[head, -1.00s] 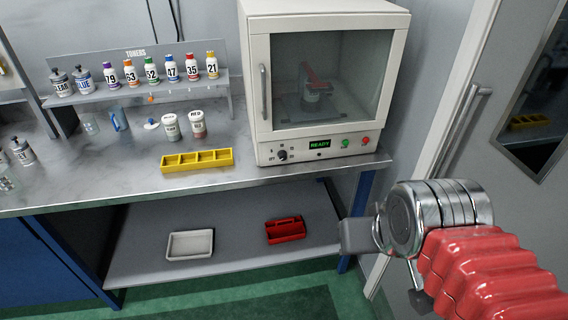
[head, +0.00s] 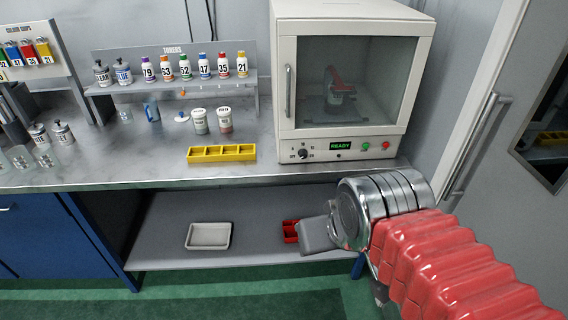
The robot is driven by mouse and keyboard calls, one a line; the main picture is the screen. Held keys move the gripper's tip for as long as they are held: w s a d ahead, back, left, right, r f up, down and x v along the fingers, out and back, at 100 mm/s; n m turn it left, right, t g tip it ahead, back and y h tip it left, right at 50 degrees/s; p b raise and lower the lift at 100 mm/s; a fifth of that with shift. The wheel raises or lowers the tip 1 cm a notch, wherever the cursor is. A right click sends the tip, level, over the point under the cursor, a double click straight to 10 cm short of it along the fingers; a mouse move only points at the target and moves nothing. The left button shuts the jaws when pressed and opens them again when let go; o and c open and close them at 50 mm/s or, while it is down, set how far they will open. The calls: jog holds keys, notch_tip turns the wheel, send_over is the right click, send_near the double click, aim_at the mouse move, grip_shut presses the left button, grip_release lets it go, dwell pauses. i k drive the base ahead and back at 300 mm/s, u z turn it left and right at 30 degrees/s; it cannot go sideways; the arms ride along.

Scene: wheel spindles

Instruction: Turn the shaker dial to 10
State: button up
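The shaker (head: 285,70) is a cream cabinet with a glass door on the right part of the bench. Its door is closed, and a clamp device (head: 340,92) shows inside. The black dial (head: 303,154) sits at the left of the front panel, with small marks around it that are too small to read surely. The green display (head: 340,146) reads READY. My gripper (head: 312,236) is at lower right, below and in front of the shaker, apart from the dial. My wrist hides most of it, so its opening cannot be told.
A yellow divided tray (head: 222,154) lies on the bench left of the dial. Toner bottles (head: 204,66) stand on a rack behind. A white tray (head: 208,236) and a partly hidden red caddy (head: 290,231) are on the lower shelf. A door handle (head: 480,140) is at right.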

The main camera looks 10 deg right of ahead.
aim_at(303, 153)
jog(key=u, duration=1.95)
jog(key=i, duration=0.75)
jog(key=z, duration=1.7)
